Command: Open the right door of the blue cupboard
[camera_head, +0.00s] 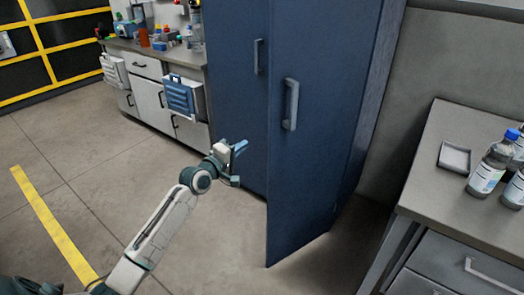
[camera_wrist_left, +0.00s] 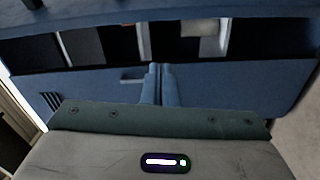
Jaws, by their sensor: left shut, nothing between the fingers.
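The tall blue cupboard has a left door (camera_head: 237,92) that looks closed, with a grey upright handle (camera_head: 259,57). Its right door (camera_head: 308,150) stands ajar, with its free left edge swung out in front of the left door. The right door's grey handle (camera_head: 290,104) is upright near that edge. My left gripper (camera_head: 241,149) is in front of the left door's lower part, left of the right door's free edge and below both handles. It is shut and empty; its fingertips (camera_wrist_left: 159,72) meet in the left wrist view before a blue panel (camera_wrist_left: 220,85). My right gripper is out of view.
A grey bench (camera_head: 440,165) with bottles (camera_head: 489,168) and a small tray (camera_head: 454,158) stands at the right. A workbench with drawers (camera_head: 148,92) and a blue bin (camera_head: 181,96) is left of the cupboard. The floor in front is clear.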

